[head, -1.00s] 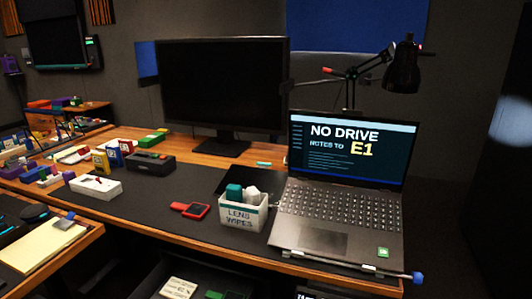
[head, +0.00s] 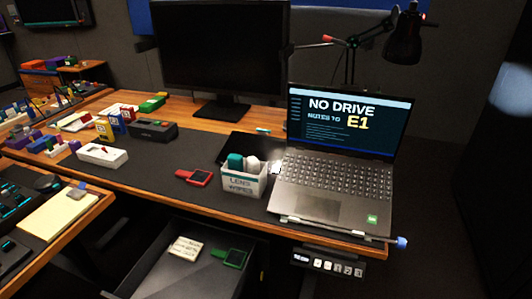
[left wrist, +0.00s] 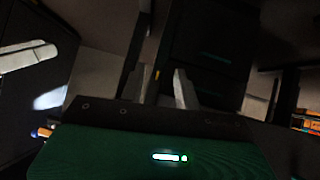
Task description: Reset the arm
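Neither of my grippers shows in the head view. In the left wrist view my left gripper (left wrist: 162,88) has its two grey fingers apart, with nothing seen between them. Dark, blurred furniture shows behind the fingers. My right gripper is in no view. A dark control panel with teal-lit parts (head: 18,211) lies at the lower left of the head view, partly cut off by the frame edge.
The desk holds a laptop (head: 335,175), a lens wipes box (head: 244,181), a red device (head: 193,177) and a monitor (head: 218,50). Below is an open drawer (head: 170,279) with a green device (head: 231,257). A button strip (head: 328,264) hangs under the desk's right end.

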